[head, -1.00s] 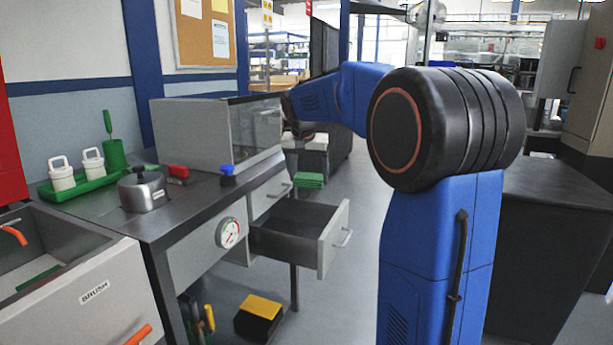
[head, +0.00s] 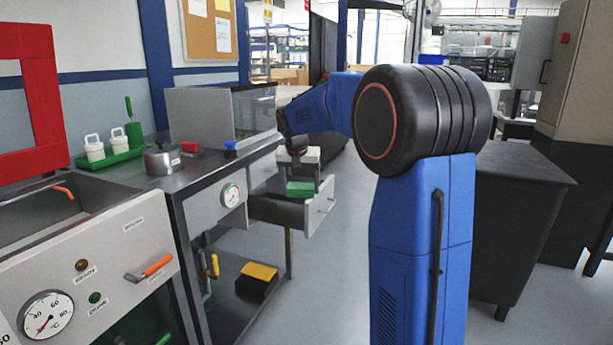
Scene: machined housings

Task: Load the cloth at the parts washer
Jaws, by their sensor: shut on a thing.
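My gripper (head: 300,172) is shut on a folded green cloth (head: 299,189), which it holds from above. In the picture the cloth overlaps the open drawer (head: 318,209); I cannot tell whether it touches it. The fingertips are small and partly hidden. The machine at the left, which appears to be the parts washer (head: 105,255), has an open basin (head: 40,214), a dial, READY lettering and orange-handled levers (head: 157,264). A red frame (head: 36,95) stands upright behind its basin.
The dark bench (head: 185,184) beside the washer carries a grey pot (head: 162,160), a green tray (head: 108,160) with white containers, and a grey box with a clear front (head: 215,112). A dark cabinet (head: 515,220) stands at the right.

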